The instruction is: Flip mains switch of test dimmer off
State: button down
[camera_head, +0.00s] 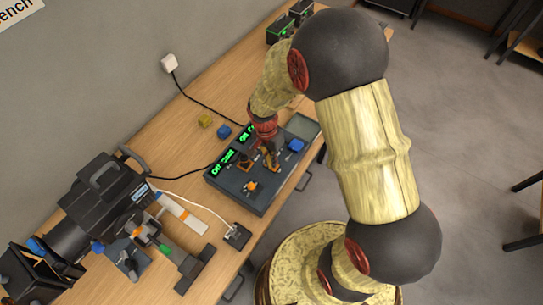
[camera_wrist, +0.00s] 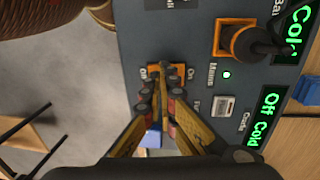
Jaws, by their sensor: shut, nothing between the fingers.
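The test dimmer (camera_head: 235,184) is a dark grey control box on the wooden bench, and its panel (camera_wrist: 190,42) fills much of the wrist view. The orange mains switch (camera_wrist: 180,70) lies between the labels "Off" on the left and "On" on the right. My gripper (camera_wrist: 163,68) is shut and empty, its fingertips over the middle of the switch, hiding most of it; I cannot tell its tilt or whether they touch. It also shows above the panel in the head view (camera_head: 270,160). A green lamp (camera_wrist: 227,74) beside "Mains" appears lit.
A black stage lamp (camera_head: 105,195) stands on the bench at left.

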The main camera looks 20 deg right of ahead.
jog(key=shift+f, duration=0.1)
jog(key=shift+s+d+f+b, duration=0.1)
jog(key=shift+s+f+b, duration=0.1)
jog(key=shift+f+b, duration=0.2)
jog(key=shift+w, duration=0.1)
dwell(0.3)
jog(key=shift+w+a+r, duration=0.1)
jog(key=shift+w+a, duration=0.4)
jog(key=shift+w, duration=0.1)
